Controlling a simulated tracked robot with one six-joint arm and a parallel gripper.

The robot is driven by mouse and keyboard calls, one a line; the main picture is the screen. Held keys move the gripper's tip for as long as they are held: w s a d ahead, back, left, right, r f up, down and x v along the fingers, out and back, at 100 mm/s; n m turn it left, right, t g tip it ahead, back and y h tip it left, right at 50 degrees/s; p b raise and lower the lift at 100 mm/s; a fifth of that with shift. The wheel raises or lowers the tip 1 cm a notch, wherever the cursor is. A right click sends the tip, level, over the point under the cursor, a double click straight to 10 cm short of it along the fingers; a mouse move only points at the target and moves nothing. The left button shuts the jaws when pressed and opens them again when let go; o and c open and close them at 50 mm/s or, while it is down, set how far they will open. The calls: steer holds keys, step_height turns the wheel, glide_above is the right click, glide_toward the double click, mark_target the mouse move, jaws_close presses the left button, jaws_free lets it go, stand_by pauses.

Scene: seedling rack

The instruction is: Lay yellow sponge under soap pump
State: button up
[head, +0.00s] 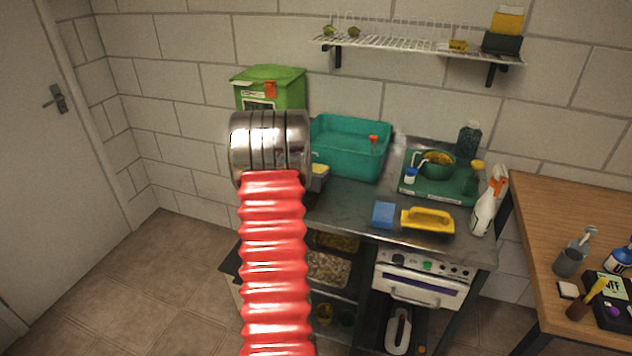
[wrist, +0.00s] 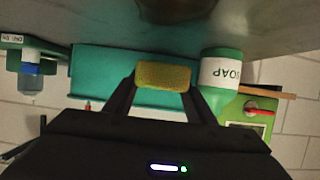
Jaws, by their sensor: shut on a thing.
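The yellow sponge (wrist: 160,77) is between the two dark fingers of my gripper (wrist: 163,80) in the wrist view, which looks upside down. My gripper is shut on it. The soap pump is a green bottle with a white SOAP label (wrist: 221,73), just right of the sponge in that view. Its top is not clearly visible, and I cannot tell if it touches my finger. In the head view my red arm hides the soap pump and most of my gripper.
A teal basin (head: 349,148) stands at the back of the metal counter. Right of it are a green tray (head: 437,193) with a bowl and bottles, a blue block (head: 383,214), a yellow brush (head: 428,221) and a spray bottle (head: 486,207). A green box (head: 272,89) stands behind my arm.

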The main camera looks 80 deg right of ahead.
steer(key=shift+d, duration=0.3)
steer(key=shift+d+f, duration=0.1)
steer(key=shift+f, duration=1.65)
steer(key=o, duration=0.7)
steer(key=shift+f, duration=0.1)
steer(key=shift+o, duration=0.2)
steer(key=v, duration=1.2)
